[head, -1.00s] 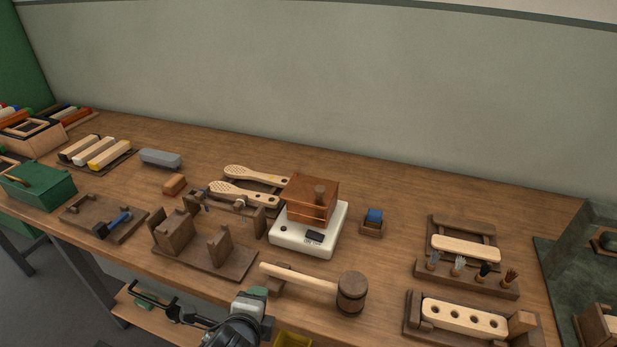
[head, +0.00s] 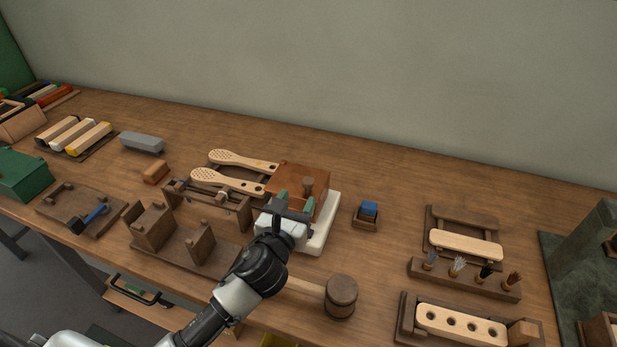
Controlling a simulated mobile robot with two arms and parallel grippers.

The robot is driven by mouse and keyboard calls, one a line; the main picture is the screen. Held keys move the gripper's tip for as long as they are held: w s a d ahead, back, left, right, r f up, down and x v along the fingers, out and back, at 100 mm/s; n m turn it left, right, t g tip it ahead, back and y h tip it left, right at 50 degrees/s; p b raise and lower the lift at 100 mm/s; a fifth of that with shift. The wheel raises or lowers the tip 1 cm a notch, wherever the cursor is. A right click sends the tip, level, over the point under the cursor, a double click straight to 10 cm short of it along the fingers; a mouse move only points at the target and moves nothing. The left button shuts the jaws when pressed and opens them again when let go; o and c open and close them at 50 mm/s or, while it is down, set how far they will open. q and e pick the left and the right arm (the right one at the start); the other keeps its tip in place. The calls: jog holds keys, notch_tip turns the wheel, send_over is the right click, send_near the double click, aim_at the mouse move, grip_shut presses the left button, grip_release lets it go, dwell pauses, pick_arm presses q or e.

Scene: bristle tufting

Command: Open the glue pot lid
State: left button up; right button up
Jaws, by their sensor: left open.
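The glue pot (head: 322,208) is a square copper-brown box on a white heater base (head: 331,226). Its lid (head: 291,172) lies flat on top and looks shut, with a dark round knob (head: 308,184) standing up from it. My left gripper (head: 296,200) is open and empty at the near side of the pot, its fingertips just short of the knob in the picture. I cannot tell whether it touches the pot. My left gripper and wrist hide the pot's front and much of the base. My right gripper is out of view.
A wooden mallet (head: 341,295) lies just right of my left forearm. Wooden paddles (head: 228,181) on a rack stand left of the pot, and a dark wooden jig (head: 152,228) is nearer. Table between is clear.

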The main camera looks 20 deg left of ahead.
aim_at(306, 184)
pick_arm(q)
jog(key=w, duration=0.7)
jog(key=shift+w+d, duration=0.1)
jog(key=shift+w, duration=0.3)
grip_shut()
